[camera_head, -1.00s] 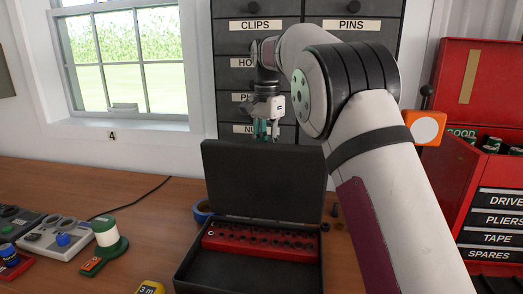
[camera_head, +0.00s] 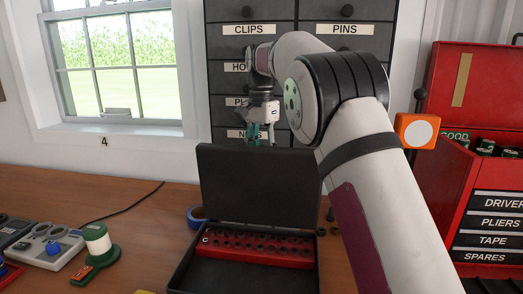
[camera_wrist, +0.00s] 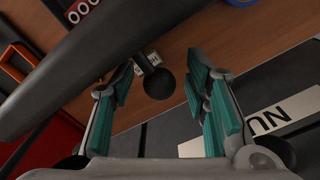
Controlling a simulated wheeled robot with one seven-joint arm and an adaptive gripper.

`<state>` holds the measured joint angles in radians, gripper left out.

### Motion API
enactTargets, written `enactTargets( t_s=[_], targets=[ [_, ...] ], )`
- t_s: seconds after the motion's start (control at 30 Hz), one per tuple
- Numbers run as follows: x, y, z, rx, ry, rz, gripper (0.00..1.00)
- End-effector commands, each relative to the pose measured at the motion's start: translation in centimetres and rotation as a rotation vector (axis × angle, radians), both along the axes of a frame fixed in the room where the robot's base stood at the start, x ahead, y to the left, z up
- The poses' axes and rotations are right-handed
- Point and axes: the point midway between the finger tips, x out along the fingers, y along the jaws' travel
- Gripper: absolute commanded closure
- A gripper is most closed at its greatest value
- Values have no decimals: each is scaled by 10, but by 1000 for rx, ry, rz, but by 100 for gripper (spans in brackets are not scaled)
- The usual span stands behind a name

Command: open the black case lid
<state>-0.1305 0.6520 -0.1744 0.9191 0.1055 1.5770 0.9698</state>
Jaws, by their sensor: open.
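The black case (camera_head: 184,272) stands on the workbench, with its lid (camera_head: 258,186) raised upright at the back. Inside lies a red socket rail (camera_head: 260,249) with several dark sockets. My gripper (camera_head: 262,138) is open and empty, above and behind the lid's top edge, in front of the drawer cabinet. In the wrist view my gripper's teal fingers (camera_wrist: 170,95) are spread apart. The dark lid (camera_wrist: 90,65) fills the upper left there, to the side of the fingers, with a small gap visible. Part of the case interior is cut off at the bottom of the head view.
A dark drawer cabinet (camera_head: 230,60) stands behind my gripper. A red tool chest (camera_head: 490,215) is at the right. Blue tape (camera_head: 196,215), a green spool (camera_head: 98,243) and a grey device (camera_head: 50,245) lie left of the case. Bare bench lies between them.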

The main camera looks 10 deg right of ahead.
Motion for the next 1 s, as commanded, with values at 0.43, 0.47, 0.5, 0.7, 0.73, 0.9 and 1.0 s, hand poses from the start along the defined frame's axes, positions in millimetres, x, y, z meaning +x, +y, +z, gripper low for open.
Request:
enactTargets(
  t_s=[0.43,0.47,0.5,0.7,0.73,0.9,1.0],
  targets=[
    [2,0,43,0,-4,-1,58],
    [1,0,47,0,-2,0,58],
    [1,0,53,0,-4,0,58],
    [1,0,67,0,-2,0,58],
    [1,0,69,0,-2,0,58],
    [1,0,74,1,-1,0,58],
    [0,0,75,0,0,0,58]
  ],
)
